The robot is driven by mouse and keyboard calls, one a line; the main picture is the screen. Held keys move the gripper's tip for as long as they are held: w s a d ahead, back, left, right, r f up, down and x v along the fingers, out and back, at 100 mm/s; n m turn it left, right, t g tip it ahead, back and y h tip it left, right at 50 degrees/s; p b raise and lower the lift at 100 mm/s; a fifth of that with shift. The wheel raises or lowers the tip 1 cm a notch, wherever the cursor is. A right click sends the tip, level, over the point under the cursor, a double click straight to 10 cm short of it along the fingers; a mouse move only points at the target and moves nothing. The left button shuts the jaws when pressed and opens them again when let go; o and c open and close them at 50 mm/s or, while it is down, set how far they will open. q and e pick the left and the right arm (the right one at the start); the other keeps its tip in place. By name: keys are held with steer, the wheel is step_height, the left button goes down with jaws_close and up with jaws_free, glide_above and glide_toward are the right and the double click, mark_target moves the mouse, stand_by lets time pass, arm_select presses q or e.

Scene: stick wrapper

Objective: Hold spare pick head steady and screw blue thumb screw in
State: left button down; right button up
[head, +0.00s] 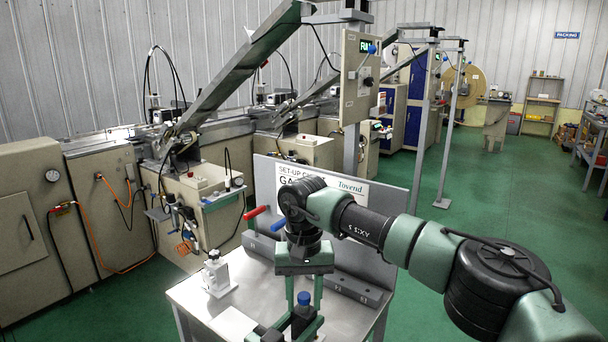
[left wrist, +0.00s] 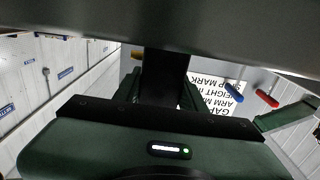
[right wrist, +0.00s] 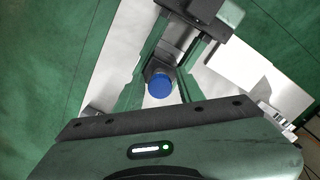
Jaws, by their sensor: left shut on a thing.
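The blue thumb screw (head: 304,298) stands upright on the dark pick head (head: 302,317) at the bottom of the head view. My right gripper (head: 304,292) points down over it, fingers apart on either side of the screw. In the right wrist view the blue screw head (right wrist: 160,86) lies between the open fingers (right wrist: 158,92), with gaps visible on both sides. My left gripper (left wrist: 167,88) is shut on the dark pick head (left wrist: 166,68), which fills the space between its fingers. The screw's thread is hidden.
A metal table (head: 190,294) lies below, with an upright sign panel (head: 385,200) at its back. A red handle (head: 256,211) and a blue handle (head: 279,224) stick out there. A small light-coloured fixture (head: 216,274) stands on the table's left.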

jaws_close()
steer(key=m, duration=1.5)
steer(key=shift+m, duration=0.3)
steer(key=m, duration=0.7)
